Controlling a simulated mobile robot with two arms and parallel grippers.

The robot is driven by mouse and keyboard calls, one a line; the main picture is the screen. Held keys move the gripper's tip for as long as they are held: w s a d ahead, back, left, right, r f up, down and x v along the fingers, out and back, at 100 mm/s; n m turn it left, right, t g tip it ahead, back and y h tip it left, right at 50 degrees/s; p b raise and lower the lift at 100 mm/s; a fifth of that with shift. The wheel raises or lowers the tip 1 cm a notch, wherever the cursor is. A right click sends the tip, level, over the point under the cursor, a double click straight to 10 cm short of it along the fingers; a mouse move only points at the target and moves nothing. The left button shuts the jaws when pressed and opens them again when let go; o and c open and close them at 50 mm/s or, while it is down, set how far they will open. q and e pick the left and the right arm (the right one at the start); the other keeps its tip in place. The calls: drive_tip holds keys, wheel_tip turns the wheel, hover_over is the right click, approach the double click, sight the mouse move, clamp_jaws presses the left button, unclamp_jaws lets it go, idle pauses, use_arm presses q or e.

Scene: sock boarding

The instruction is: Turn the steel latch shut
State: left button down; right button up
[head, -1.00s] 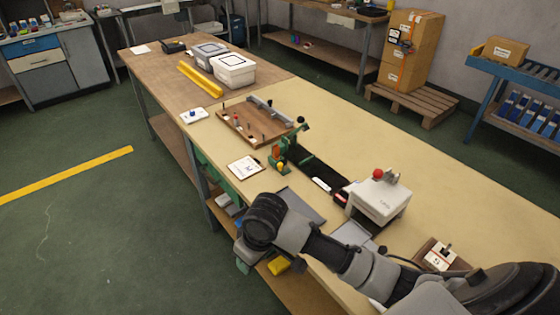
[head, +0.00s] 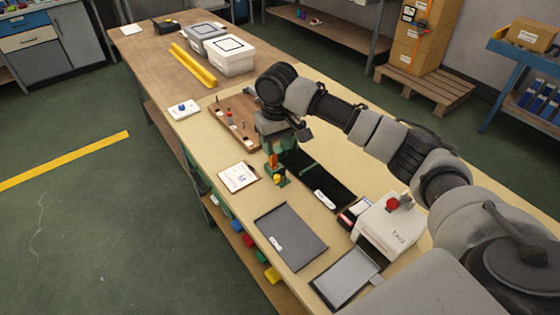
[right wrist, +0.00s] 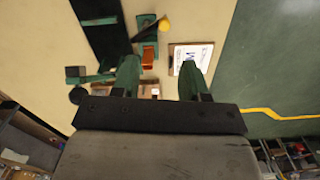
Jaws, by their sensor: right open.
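I cannot make out the steel latch with certainty in either view. My right gripper (head: 278,140) hangs over the bench between the wooden peg board and the long black board. In the right wrist view its two green fingers (right wrist: 159,75) are apart with nothing between them. A green fixture (right wrist: 95,77) with a dark round knob (right wrist: 77,95) lies beside and beyond the left finger. In the head view my wrist covers most of this fixture and part of the peg board (head: 222,112). My left gripper is not in view.
A long black board (head: 305,172), a grey mat (head: 290,238) and a white TAG box (head: 388,228) lie nearer me.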

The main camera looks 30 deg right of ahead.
sight(277, 176)
drive_tip(key=shift+s+a+f, duration=0.25)
drive_tip(key=shift+s+f, duration=0.05)
drive_tip(key=shift+f, duration=0.3)
drive_tip(key=shift+s+a+f, duration=0.25)
drive_tip(key=shift+s+f, duration=0.05)
drive_tip(key=shift+f, duration=0.3)
wheel_tip(277, 176, down, 4)
drive_tip(key=shift+d+r, duration=0.1)
drive_tip(key=shift+r, duration=0.1)
drive_tip(key=shift+w+d+f, duration=0.1)
drive_tip(key=shift+w+f, duration=0.1)
drive_tip(key=shift+f, duration=1.6)
drive_tip(key=shift+c, duration=0.7)
drive_tip(key=c, duration=0.5)
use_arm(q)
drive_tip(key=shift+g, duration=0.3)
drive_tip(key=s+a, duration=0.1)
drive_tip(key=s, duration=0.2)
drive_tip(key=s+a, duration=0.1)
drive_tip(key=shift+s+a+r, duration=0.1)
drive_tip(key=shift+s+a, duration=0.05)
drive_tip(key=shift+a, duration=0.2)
use_arm(e)
clamp_jaws()
